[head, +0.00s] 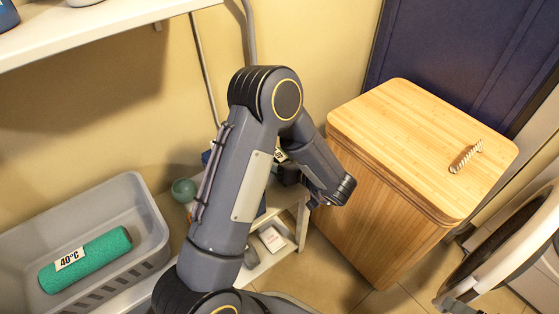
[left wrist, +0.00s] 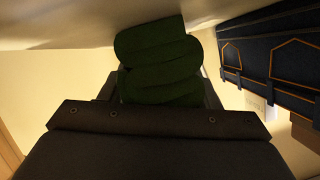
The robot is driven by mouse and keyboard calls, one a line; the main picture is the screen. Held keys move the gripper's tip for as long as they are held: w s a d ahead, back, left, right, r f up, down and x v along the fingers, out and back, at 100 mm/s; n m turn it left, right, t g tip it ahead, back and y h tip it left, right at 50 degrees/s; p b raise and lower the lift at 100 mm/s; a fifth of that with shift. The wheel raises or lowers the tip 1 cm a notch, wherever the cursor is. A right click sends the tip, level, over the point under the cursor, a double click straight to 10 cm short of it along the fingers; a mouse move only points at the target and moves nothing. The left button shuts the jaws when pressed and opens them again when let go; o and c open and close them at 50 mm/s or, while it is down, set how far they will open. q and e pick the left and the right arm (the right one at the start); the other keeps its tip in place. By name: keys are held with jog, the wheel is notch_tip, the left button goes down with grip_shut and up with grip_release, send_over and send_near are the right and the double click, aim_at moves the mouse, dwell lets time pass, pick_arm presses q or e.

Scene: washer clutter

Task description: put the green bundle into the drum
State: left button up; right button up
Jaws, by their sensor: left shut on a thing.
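In the left wrist view my left gripper (left wrist: 160,98) is shut on a dark green folded bundle (left wrist: 160,62), which sticks out beyond the jaws. The round washer door (head: 510,240) stands at the lower right edge, with a pale ring and dark glass. The drum's opening cannot be made out. My right gripper is in neither view.
A grey basket (head: 150,215) at the left holds a teal roll (head: 100,252) labelled 40°C. A wooden hamper (head: 375,205) with a small striped item (head: 465,157) on its lid stands between my arm and the washer door. A low shelf with a small green bowl (head: 184,190) is behind my arm.

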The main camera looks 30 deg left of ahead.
pick_arm(q)
jog(key=o, duration=1)
jog(key=shift+o, duration=0.2)
